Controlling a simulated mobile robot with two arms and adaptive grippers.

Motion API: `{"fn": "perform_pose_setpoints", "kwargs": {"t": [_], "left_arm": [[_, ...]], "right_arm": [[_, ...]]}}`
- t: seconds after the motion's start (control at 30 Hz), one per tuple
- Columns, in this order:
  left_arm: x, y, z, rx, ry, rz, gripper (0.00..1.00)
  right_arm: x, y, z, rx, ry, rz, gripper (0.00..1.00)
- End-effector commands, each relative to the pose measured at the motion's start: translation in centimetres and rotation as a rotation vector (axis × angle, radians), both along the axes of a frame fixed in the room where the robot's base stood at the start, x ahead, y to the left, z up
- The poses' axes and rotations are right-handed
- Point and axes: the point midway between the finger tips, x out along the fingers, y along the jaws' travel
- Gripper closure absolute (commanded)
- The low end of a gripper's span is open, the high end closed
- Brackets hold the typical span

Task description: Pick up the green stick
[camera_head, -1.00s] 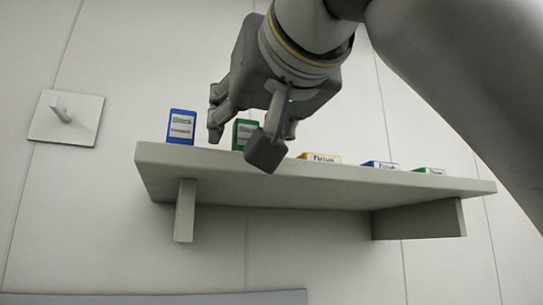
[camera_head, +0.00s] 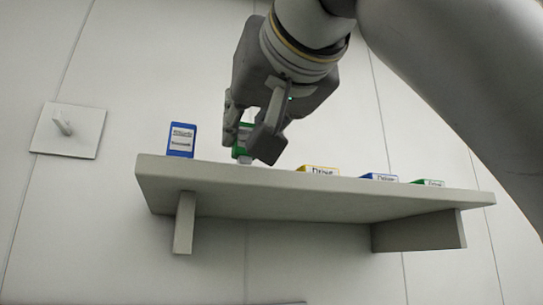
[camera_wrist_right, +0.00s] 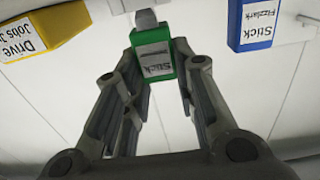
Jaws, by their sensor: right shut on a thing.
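The green stick (camera_head: 237,152) is a small green block with a white label and a grey end piece; it is partly hidden by my right gripper (camera_head: 247,142). In the right wrist view the green stick (camera_wrist_right: 152,52) is between the fingers of my right gripper (camera_wrist_right: 154,70), with "Stick" on its label. The right gripper is shut on it at the left part of the shelf. The grey end points down, close to the shelf top; I cannot tell whether it touches. My left gripper is not in view.
A grey wall shelf (camera_head: 320,196) carries an upright blue stick (camera_head: 181,139) to the left. To the right lie a yellow drive (camera_head: 318,170), a blue drive (camera_head: 379,177) and another green item (camera_head: 428,182). A wall plate with a peg (camera_head: 68,131) is at the far left.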

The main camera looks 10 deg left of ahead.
Motion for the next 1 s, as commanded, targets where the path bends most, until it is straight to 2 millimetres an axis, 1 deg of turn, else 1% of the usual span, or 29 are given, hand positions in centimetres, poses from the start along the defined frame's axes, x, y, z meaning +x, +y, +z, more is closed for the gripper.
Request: {"fn": "perform_pose_setpoints", "kwargs": {"t": [0.17,0.2,0.27,0.4,0.47,0.5,0.57,0.7,0.8,1.0], "left_arm": [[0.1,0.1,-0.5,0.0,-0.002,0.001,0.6],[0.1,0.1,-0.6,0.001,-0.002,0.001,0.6],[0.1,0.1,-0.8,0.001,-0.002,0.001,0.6],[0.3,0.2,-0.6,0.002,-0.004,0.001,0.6],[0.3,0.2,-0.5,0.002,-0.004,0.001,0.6],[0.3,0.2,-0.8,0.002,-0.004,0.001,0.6],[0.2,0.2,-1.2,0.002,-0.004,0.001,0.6],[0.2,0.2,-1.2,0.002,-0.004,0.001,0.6],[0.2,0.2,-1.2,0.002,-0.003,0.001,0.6],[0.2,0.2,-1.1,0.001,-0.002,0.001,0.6]], "right_arm": [[-0.1,0.0,1.6,0.001,0.001,0.0,0.93],[-0.7,-0.3,2.5,0.004,-0.004,0.0,0.93],[-1.6,-0.9,3.6,0.004,-0.003,0.0,0.93],[-3.6,-2.0,6.6,0.003,-0.002,-0.001,0.93],[-4.4,-2.5,7.7,0.003,-0.002,-0.001,0.93],[-5.3,-3.0,8.1,0.002,-0.003,0.0,0.93],[-6.7,-3.8,8.6,0.002,-0.003,0.001,0.93],[-9.3,-5.4,10.1,0.002,-0.002,0.0,0.93],[-10.5,-6.1,10.7,0.0,-0.001,0.0,0.93],[-11.8,-7.0,11.5,-0.001,0.0,-0.001,0.93]]}}
